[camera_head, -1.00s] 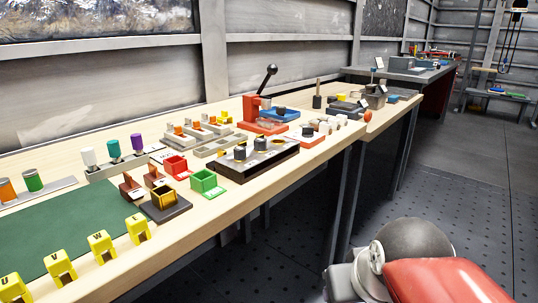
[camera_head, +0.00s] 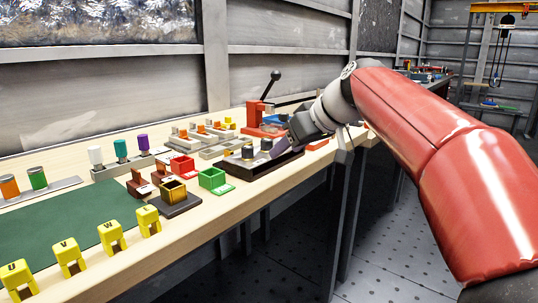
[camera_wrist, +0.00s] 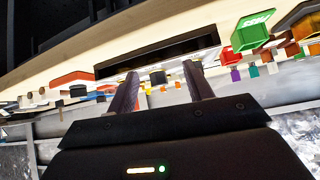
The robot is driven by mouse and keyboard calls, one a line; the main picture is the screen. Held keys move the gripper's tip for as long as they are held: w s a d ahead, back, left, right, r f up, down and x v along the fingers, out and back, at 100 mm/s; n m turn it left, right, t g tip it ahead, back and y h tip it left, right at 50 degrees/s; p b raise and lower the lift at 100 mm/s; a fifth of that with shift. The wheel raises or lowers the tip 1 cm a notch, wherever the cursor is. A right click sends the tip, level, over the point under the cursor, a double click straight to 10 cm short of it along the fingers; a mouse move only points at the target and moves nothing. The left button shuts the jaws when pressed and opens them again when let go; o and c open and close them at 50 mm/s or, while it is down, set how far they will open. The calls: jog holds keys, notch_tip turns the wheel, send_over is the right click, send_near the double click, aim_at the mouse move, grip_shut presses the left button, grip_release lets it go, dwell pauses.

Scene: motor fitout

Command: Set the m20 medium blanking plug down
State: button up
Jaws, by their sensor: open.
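A long black tray (camera_head: 262,168) lies on the bench and also shows in the wrist view (camera_wrist: 160,56). Dark round plugs stand in it, one of them (camera_head: 248,151) clear of my gripper. I cannot tell which is the M20 medium blanking plug. My gripper (camera_head: 276,151) is at the right part of the tray and hides what stands there. In the wrist view its two fingers (camera_wrist: 162,76) are apart, with the tray beyond their tips. A small dark shape (camera_wrist: 158,77) shows in the gap; I cannot tell whether it touches a finger.
A green open box (camera_head: 212,179), a red one (camera_head: 184,166) and a yellow one on a dark base (camera_head: 174,193) stand left of the tray. A red lever press (camera_head: 262,117) stands behind. Yellow lettered blocks line the front edge near a bare green mat (camera_head: 75,225).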

aim_at(269, 140)
jog(key=shift+n+y, duration=0.9)
jog(key=w+r, duration=0.1)
jog(key=w, duration=0.1)
jog(key=w+r, duration=0.1)
jog(key=w, duration=0.1)
jog(key=shift+d+r, duration=0.1)
jog(key=shift+r, duration=0.3)
jog(key=shift+w+a+f, duration=0.1)
jog(key=shift+w+a, duration=0.05)
jog(key=shift+a, duration=0.1)
jog(key=x, duration=0.7)
jog(key=shift+s+a, duration=0.2)
jog(key=shift+s, duration=0.15)
grip_shut()
